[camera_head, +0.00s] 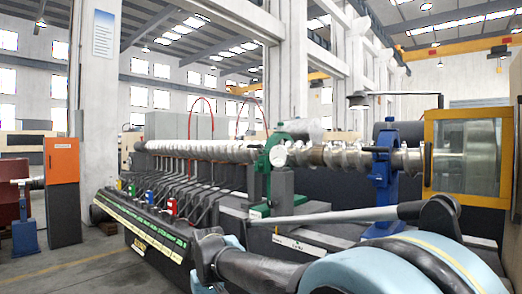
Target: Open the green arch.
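The green arch (268,165) is a green upright frame around the long metal screw shaft (205,150), near the middle of the view. A pale round disc (278,155) sits on its near side. The arch looks closed over the shaft, though its top is small and hard to make out. My dark arm with light blue joint covers reaches from the lower right to the lower middle. Its dark far end (211,254) is in front of the machine, below and left of the arch and apart from it in the picture. I cannot make out the fingers or anything held.
A blue arch (384,170) stands around the shaft to the right. A yellow-framed cabinet (465,150) is at the far right. The black machine bed (140,222) runs along the left front. An orange box (62,160) stands at left, with open floor beside it.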

